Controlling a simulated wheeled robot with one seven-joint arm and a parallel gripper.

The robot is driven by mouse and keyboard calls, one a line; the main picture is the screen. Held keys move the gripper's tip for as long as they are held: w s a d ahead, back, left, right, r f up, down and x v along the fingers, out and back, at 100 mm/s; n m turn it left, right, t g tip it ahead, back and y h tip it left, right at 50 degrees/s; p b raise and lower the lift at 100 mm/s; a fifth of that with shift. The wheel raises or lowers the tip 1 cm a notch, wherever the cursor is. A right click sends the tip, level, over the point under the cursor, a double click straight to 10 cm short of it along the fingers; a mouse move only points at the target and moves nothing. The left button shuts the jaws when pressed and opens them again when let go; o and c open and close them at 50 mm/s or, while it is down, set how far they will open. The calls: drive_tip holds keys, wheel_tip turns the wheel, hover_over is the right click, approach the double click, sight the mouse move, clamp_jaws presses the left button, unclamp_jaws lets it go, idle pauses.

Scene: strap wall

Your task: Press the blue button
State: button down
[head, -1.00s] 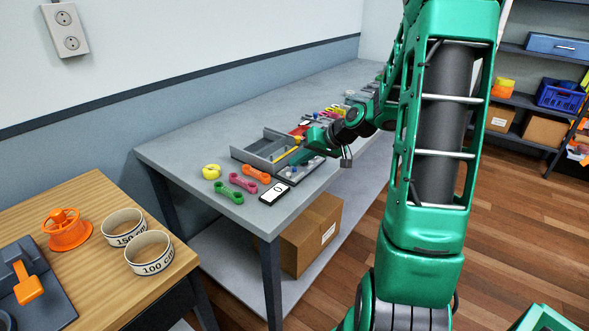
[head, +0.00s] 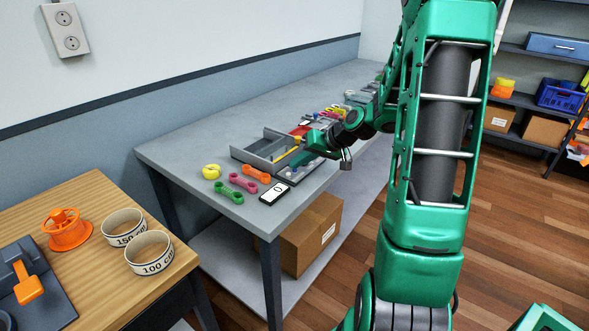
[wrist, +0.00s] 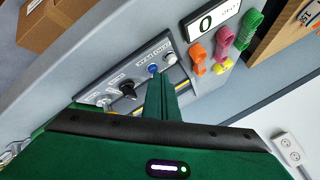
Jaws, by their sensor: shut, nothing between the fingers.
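The blue button (wrist: 153,69) sits on a grey control panel (wrist: 105,94) in the wrist view. It is small and round, between a black knob (wrist: 127,88) and a pale button (wrist: 169,58). My gripper (wrist: 160,80) is shut and empty, its fingertips right beside the blue button in the picture. I cannot tell whether they touch it. In the head view my gripper (head: 305,158) is low over the panel near the bench's front edge. The blue button cannot be made out there.
A grey tray (head: 262,146) lies beside the panel on the grey bench (head: 170,148). Coloured link pieces (head: 243,182) and a white display marked 0 (head: 274,194) lie nearby. A wooden table (head: 90,200) with labelled rings stands at left.

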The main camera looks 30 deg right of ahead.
drive_tip(key=shift+r, duration=0.85)
drive_tip(key=shift+r, duration=0.15)
wheel_tip(320, 180, up, 5)
drive_tip(key=shift+f, duration=0.15)
idle(0.6)
